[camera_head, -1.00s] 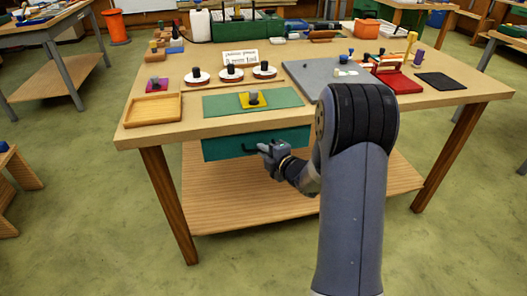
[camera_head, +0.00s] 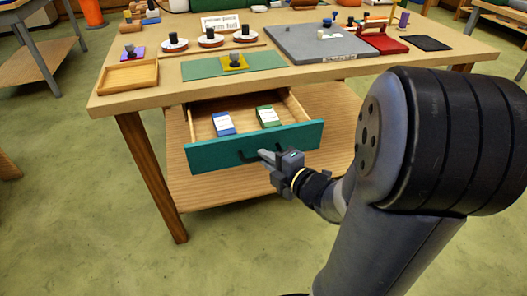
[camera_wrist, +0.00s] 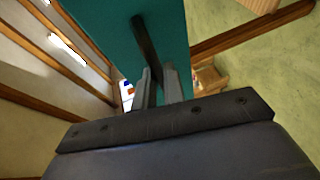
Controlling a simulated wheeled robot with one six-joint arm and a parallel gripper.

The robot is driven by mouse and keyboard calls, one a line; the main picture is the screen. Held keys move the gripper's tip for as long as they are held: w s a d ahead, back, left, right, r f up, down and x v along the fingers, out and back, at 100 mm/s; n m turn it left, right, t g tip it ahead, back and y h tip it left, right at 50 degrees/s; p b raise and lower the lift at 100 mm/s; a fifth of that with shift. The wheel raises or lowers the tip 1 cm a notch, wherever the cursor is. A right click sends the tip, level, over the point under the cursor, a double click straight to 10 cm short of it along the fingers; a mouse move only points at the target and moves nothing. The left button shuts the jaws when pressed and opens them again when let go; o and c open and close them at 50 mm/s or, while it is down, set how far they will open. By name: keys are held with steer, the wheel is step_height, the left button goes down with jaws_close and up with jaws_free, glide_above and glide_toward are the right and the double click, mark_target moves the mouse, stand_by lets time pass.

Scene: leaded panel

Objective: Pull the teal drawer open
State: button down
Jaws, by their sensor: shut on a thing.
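The teal drawer (camera_head: 220,152) stands pulled out from under the front of the workbench, its wooden inside open to view. A blue-and-white box (camera_head: 223,124) and a green-and-white box (camera_head: 267,116) lie in it. My gripper (camera_head: 264,154) is at the drawer front, shut on the dark bar handle (camera_head: 247,156). The wrist view shows the handle (camera_wrist: 146,42) running between the two fingers (camera_wrist: 158,82), with the teal front (camera_wrist: 95,15) beyond.
The workbench top (camera_head: 170,95) carries a wooden tray (camera_head: 128,75), a green mat with a yellow piece (camera_head: 234,63), a grey board (camera_head: 320,42) and a red stand (camera_head: 385,41). A lower shelf (camera_head: 185,190) lies beneath the drawer. The floor in front is clear.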

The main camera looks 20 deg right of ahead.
steer(key=shift+s, duration=0.35)
steer(key=c, duration=1.5)
jaws_free()
steer(key=p+v, duration=0.2)
steer(key=v, duration=0.8)
steer(key=shift+s, duration=0.35)
steer(key=shift+w+d, duration=0.1)
steer(key=b+x, duration=0.2)
steer(key=x, duration=0.8)
steer(key=shift+w, duration=0.3)
